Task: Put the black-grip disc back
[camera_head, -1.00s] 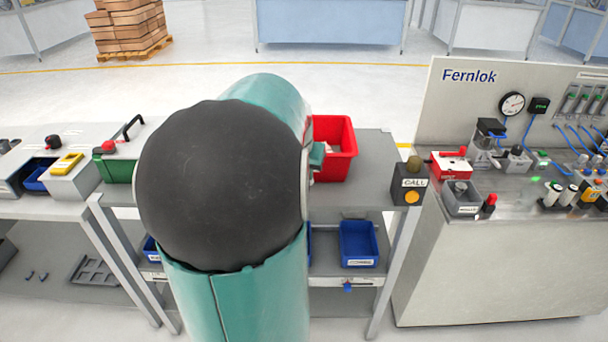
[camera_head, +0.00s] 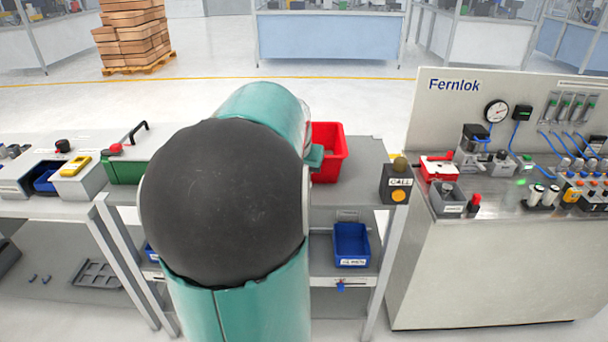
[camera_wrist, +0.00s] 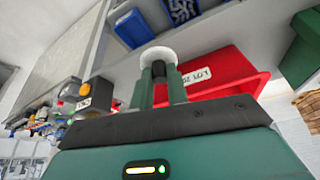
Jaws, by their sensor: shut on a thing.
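My gripper (camera_wrist: 160,90) shows in the wrist view, its two green fingers shut on the black grip of a disc. The black grip (camera_wrist: 158,70) sits between the fingertips, and the pale round disc (camera_wrist: 157,53) shows just beyond them. The red bin (camera_wrist: 228,70) with a lot label is behind and to the right of the disc in that view. In the head view my own arm hides the disc and most of the gripper; the red bin (camera_head: 328,152) stands on the grey bench just right of the arm.
A call box (camera_head: 397,182) stands at the bench's right end, beside the Fernlok station (camera_head: 480,100). A green bin (camera_head: 124,170) is left of my arm. A blue bin (camera_head: 351,245) is on the lower shelf. Bare benchtop (camera_head: 350,192) lies in front of the red bin.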

